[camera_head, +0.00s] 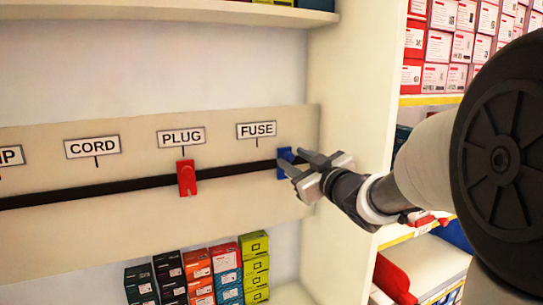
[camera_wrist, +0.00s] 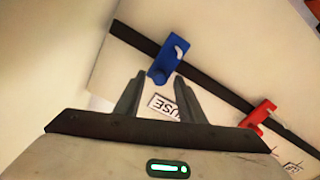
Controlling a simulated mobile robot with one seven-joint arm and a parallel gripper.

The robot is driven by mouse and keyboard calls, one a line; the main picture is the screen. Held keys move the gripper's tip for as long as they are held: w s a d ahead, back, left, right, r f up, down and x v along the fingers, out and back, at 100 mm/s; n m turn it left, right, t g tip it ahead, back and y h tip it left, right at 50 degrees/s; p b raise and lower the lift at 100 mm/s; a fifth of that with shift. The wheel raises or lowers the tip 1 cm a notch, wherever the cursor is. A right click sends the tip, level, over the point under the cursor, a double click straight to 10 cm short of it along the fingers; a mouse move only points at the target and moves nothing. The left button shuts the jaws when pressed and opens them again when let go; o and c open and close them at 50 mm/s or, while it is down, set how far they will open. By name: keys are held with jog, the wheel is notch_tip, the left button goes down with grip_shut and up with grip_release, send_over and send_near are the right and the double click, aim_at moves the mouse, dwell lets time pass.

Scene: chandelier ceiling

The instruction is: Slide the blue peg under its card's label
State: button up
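The blue peg (camera_head: 283,157) sits on the black rail (camera_head: 232,170) near its right end, to the right of the FUSE label (camera_head: 257,130). My gripper (camera_head: 291,161) reaches in from the right, its fingertips at the peg and covering part of it. In the wrist view, the two fingers (camera_wrist: 160,76) are apart, and the blue peg (camera_wrist: 166,60) shows at and beyond the gap between their tips. Whether they touch it I cannot tell. The PLUG label (camera_head: 181,137), CORD label (camera_head: 92,146) and a cut-off label ending in P (camera_head: 11,156) are farther left. No card shows.
A red peg (camera_head: 186,178) sits on the rail under PLUG; it also shows in the wrist view (camera_wrist: 258,114). A pale upright panel (camera_head: 352,80) stands just right of the rail board. Stacked boxes (camera_head: 198,272) are below. The rail between the pegs is clear.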

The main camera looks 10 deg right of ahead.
jog(key=shift+w+a, duration=0.1)
jog(key=shift+w, duration=0.15)
jog(key=shift+s, duration=0.1)
grip_shut()
jog(key=a+b, duration=0.1)
jog(key=a, duration=0.1)
jog(key=s+a+b, duration=0.1)
jog(key=a, duration=0.1)
jog(key=s+a+b, duration=0.1)
jog(key=a, duration=0.1)
jog(key=shift+a, duration=0.35)
grip_release()
jog(key=shift+s, duration=0.15)
